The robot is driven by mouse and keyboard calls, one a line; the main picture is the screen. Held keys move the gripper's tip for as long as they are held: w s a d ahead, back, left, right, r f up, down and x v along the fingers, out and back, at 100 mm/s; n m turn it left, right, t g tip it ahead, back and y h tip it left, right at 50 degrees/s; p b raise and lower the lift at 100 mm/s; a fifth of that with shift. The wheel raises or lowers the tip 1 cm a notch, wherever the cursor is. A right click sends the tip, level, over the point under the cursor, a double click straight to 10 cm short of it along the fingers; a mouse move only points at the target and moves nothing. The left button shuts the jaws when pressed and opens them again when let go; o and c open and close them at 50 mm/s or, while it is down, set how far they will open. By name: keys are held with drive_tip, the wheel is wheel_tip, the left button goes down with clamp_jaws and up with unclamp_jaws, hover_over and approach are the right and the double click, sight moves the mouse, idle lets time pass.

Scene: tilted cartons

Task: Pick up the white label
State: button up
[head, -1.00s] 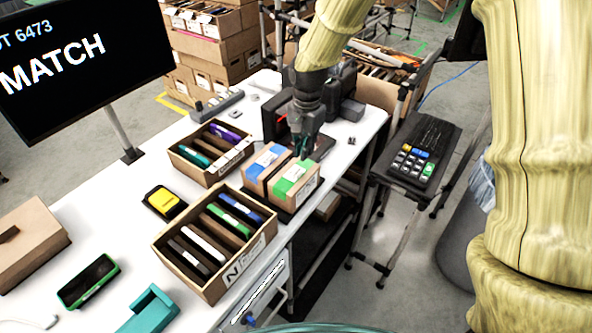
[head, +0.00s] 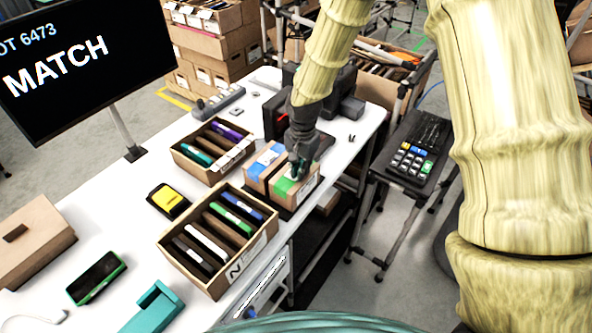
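A small brown carton with green tape (head: 283,187) stands beside a like carton with blue tape (head: 262,166), both on a dark base at the table's right edge. A small white label patch (head: 290,177) shows on top of the green-taped carton, partly covered by my gripper. My dark gripper (head: 297,173) points down at that carton's top, at or just above the label. Its fingers are too small and overlapped to show whether they are open or shut, or whether they touch the label.
An open box of several coloured items (head: 262,245) stands in front, and another box (head: 180,156) at the left. A yellow-topped device (head: 167,199) and a dark phone-like device (head: 96,277) lie on the white table. A keypad stand (head: 414,155) is at the right.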

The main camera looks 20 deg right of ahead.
clamp_jaws()
idle(0.3)
drive_tip(key=shift+r+b, duration=0.55)
drive_tip(key=shift+r, duration=0.2)
drive_tip(key=shift+r+b, duration=0.5)
drive_tip(key=shift+r, duration=0.35)
drive_tip(key=s+a+r+b, duration=0.1)
drive_tip(key=s+a+b, duration=0.15)
drive_tip(key=s, duration=0.45)
drive_tip(key=s+a+r+b, duration=0.1)
drive_tip(key=s+a+b, duration=0.1)
drive_tip(key=s+a, duration=0.35)
wheel_tip(320, 180, up, 6)
drive_tip(key=s+d+p, duration=0.1)
drive_tip(key=s+p, duration=0.1)
drive_tip(key=p, duration=0.4)
drive_tip(key=shift+d, duration=0.3)
drive_tip(key=shift+f, duration=0.2)
